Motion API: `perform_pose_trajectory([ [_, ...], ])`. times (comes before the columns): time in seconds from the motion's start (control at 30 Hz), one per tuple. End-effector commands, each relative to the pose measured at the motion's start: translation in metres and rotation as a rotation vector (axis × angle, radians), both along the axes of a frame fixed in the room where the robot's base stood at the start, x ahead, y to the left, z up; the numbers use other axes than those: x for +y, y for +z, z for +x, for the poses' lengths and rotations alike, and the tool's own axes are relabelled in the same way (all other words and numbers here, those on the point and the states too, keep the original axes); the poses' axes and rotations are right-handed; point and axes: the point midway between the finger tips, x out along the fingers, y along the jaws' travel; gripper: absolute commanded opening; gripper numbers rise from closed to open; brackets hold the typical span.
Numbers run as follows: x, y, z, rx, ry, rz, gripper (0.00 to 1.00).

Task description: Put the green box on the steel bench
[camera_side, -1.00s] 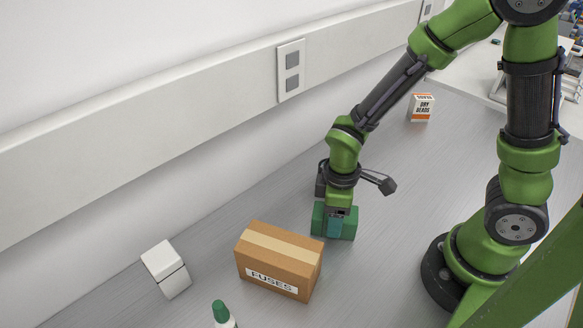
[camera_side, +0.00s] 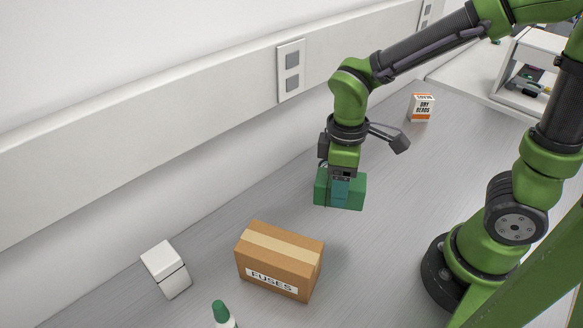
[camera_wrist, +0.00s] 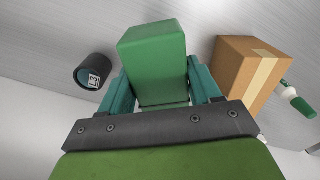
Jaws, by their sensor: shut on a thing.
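The green box (camera_side: 353,193) is gripped in my gripper (camera_side: 339,188), with the teal fingers on its two sides. It is held above the steel bench (camera_side: 400,215), a grey brushed surface, behind the cardboard box. In the wrist view the green box (camera_wrist: 155,55) fills the space between the teal fingers of my gripper (camera_wrist: 160,84), which are shut on it. Its underside is hidden from the side camera.
A cardboard FUSES box (camera_side: 278,262) stands in front. A white box (camera_side: 166,270) and green-capped bottle (camera_side: 222,315) are left of it. A DRY BEADS carton (camera_side: 421,107) stands at the back. A dark cylinder (camera_wrist: 94,72) shows in the wrist view. The bench's middle is clear.

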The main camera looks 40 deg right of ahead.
Motion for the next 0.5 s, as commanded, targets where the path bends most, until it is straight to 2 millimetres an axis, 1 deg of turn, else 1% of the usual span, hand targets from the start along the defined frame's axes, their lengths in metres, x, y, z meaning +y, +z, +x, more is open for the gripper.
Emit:
perform_pose_trajectory([
  [0.03, 0.000, 0.010, 0.007, -0.005, -0.034, 0.003, 0.28],
  [0.17, -0.012, 0.033, 0.034, -0.001, -0.188, 0.006, 0.28],
  [0.3, -0.038, 0.057, 0.068, -0.003, -0.386, 0.006, 0.28],
  [0.4, -0.060, 0.070, 0.088, -0.010, -0.501, 0.004, 0.28],
  [0.5, -0.076, 0.075, 0.099, -0.017, -0.560, 0.000, 0.28],
])
